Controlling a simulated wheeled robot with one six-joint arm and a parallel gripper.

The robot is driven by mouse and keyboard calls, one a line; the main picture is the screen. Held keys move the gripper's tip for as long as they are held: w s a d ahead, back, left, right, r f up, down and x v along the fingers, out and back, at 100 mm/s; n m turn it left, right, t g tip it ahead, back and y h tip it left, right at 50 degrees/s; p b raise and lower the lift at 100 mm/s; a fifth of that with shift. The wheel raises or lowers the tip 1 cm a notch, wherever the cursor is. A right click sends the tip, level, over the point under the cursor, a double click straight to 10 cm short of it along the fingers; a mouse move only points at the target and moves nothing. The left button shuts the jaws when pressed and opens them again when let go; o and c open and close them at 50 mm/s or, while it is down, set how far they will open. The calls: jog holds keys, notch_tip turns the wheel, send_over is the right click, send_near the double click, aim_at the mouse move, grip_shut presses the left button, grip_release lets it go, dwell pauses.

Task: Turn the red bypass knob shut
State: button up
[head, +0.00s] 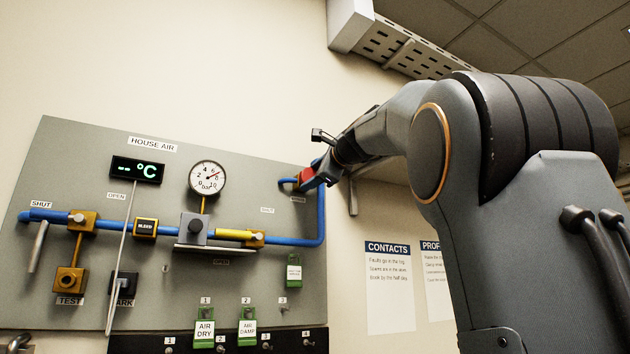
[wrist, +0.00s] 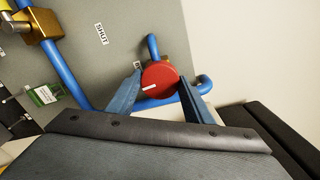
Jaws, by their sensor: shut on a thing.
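The red bypass knob (wrist: 160,76) is a round red knob with a white mark line, on a blue pipe at the upper right of the grey panel. In the wrist view the white line lies near level in the picture, on the knob's left part. In the head view the knob (head: 305,178) is a small red patch, partly hidden by my gripper (head: 316,178). My gripper (wrist: 158,95) has its two blue fingers on either side of the knob, shut on it. A SHUT label (wrist: 101,34) is on the panel left of the knob in the wrist view.
The panel (head: 110,185) carries blue pipes, brass valves (head: 82,221), a yellow handle (head: 234,235), a gauge (head: 207,177) and a temperature display (head: 137,169). Green tags (head: 203,333) hang below. A perforated grey tray (head: 415,52) is above my arm.

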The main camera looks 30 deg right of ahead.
jog(key=n+b, duration=0.3)
jog(key=n, duration=0.5)
jog(key=shift+b, duration=0.35)
jog(key=n+b, duration=0.3)
jog(key=n, duration=0.6)
